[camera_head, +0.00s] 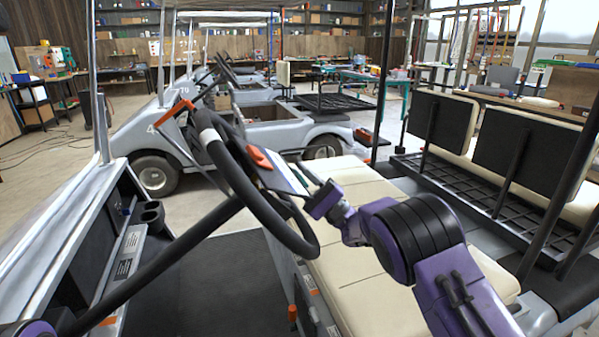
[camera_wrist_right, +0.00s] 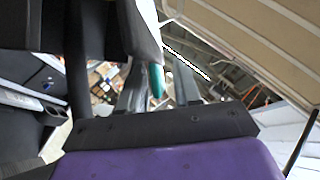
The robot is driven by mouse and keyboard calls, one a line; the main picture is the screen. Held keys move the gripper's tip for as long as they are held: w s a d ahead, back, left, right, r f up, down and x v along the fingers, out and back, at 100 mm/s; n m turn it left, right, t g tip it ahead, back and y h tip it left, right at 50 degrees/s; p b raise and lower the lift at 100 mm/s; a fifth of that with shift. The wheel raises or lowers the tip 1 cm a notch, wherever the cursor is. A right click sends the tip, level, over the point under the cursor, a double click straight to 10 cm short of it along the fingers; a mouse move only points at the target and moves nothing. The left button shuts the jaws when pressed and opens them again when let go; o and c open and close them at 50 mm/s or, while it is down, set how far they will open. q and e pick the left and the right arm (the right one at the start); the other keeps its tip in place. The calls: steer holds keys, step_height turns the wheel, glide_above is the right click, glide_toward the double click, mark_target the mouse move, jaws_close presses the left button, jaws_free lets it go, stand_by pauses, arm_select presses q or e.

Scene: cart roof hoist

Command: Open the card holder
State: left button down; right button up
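The card holder (camera_head: 284,176) seems to be the pale flat panel with an orange clip (camera_head: 262,158) at the hub of the steering wheel (camera_head: 240,170). The wheel rim partly hides it, and I cannot tell whether it is open. My right gripper (camera_head: 312,183) is just right of the panel, above the cream seat. In the right wrist view its two fingers (camera_wrist_right: 160,88) stand apart, with a slim teal-tipped thing (camera_wrist_right: 156,80) showing close to the left finger. I cannot tell whether they touch.
The steering column slants down to the lower left. The dashboard (camera_head: 125,255) with cup holders (camera_head: 151,214) is at the left. The cream seat (camera_head: 365,205) lies under my right arm. Roof posts rise around the cart, and another cart (camera_head: 170,130) stands behind.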

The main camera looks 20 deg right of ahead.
jaws_close()
stand_by(1.4)
